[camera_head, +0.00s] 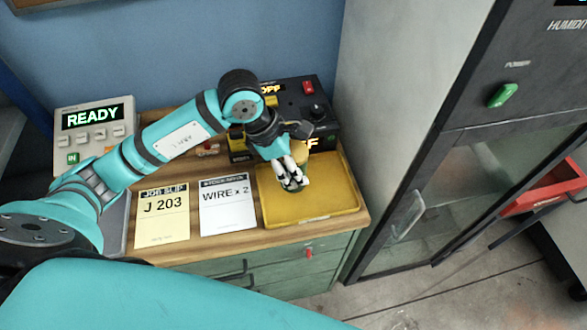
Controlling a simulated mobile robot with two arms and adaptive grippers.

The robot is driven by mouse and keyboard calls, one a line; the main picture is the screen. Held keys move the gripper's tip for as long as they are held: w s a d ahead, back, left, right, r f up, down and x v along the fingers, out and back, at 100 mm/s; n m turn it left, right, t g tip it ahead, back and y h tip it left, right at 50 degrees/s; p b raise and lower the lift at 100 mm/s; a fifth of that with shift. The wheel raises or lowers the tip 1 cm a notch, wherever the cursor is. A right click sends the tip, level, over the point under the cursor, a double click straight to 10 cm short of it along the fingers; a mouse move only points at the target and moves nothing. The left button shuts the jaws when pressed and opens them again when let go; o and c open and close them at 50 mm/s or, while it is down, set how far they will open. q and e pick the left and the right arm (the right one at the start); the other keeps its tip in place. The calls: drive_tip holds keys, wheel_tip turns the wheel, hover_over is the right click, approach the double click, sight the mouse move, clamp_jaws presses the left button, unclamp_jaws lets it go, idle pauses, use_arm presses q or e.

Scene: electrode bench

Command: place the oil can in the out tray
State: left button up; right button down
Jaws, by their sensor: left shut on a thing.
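The yellow tray (330,197), which I take as the out tray, lies at the right end of the wooden bench top. My left gripper (292,181) reaches in from the left and points down over the left part of this tray. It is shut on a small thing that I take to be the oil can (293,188). My right gripper is not in view.
A black power box (318,112) stands right behind the tray. Two paper cards, J 203 (162,222) and WIRE x 2 (228,212), lie left of the tray. A meter reading READY (92,125) stands at the back left. A tall cabinet (395,100) rises to the right.

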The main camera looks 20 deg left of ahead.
use_arm(q)
wheel_tip(320, 180, down, 3)
drive_tip(key=shift+f+p, duration=0.1)
drive_tip(key=shift+p, duration=0.55)
drive_tip(key=shift+f, duration=0.1)
drive_tip(key=shift+f, duration=0.1)
drive_tip(key=o, duration=1.6)
drive_tip(key=shift+s, duration=0.1)
